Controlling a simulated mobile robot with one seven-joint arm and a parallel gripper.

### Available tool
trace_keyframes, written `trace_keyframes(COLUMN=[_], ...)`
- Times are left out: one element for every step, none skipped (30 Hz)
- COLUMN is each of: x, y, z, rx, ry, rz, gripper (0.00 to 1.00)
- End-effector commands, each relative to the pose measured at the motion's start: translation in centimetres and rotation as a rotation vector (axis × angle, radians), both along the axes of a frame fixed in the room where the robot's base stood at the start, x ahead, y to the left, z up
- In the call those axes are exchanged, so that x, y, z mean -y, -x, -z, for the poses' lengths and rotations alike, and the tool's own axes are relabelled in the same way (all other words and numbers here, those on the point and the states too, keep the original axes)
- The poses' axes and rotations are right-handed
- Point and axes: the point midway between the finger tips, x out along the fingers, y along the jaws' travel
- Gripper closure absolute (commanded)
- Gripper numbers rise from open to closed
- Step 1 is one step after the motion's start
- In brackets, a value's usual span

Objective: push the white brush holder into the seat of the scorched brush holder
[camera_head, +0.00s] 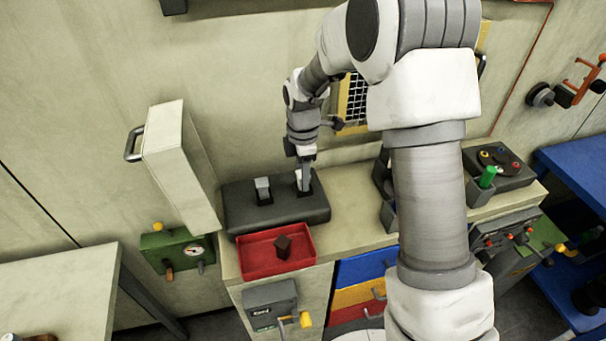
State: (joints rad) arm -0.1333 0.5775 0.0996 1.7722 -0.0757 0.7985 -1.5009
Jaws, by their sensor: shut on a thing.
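My gripper (304,185) points down at the right-hand slot of a dark block (238,213) on the counter. A grey brush holder (263,187) stands upright in the left slot of the block. A dark brown piece, likely the scorched brush holder (283,246), lies in the red tray (244,263) in front.
An open pale cover with a handle (168,150) stands left of the block. A yellow-framed mesh panel (355,100) is on the wall behind my arm. A green cylinder (488,177) stands on the right of the counter. A grey box with a yellow-knobbed lever (272,303) is below the tray.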

Motion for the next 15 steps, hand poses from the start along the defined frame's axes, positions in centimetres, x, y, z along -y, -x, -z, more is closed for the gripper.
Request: trace_keyframes(x=[0.01, 0.01, 0.02, 0.03, 0.03, 0.03, 0.03, 0.03, 0.03, 0.03, 0.03, 0.03, 0.03, 0.03, 0.03], y=[-0.01, 0.0, 0.0, -0.01, 0.0, 0.0, -0.01, -0.01, -0.01, 0.0, -0.01, -0.01, -0.01, -0.01, -0.01], z=[0.0, 0.07, 0.21, 0.34, 0.44, 0.38, 0.34, 0.34, 0.34, 0.35, 0.35, 0.35, 0.34, 0.34, 0.34], rx=[0.0, 0.0, 0.0, 0.0, 0.0, 0.0, 0.0, 0.0, 0.0, 0.0, 0.0, 0.0, 0.0, 0.0, 0.0], ry=[0.0, 0.0, 0.0, 0.0, 0.0, 0.0, 0.0, 0.0, 0.0, 0.0, 0.0, 0.0, 0.0, 0.0, 0.0], rz=[0.0, 0.0, 0.0, 0.0, 0.0, 0.0, 0.0, 0.0, 0.0, 0.0, 0.0, 0.0, 0.0, 0.0, 0.0], gripper=[1.0, 1.0, 1.0, 1.0, 1.0, 0.57, 0.52, 0.46, 0.39, 0.34, 0.31, 0.31, 0.31, 0.31, 0.31])
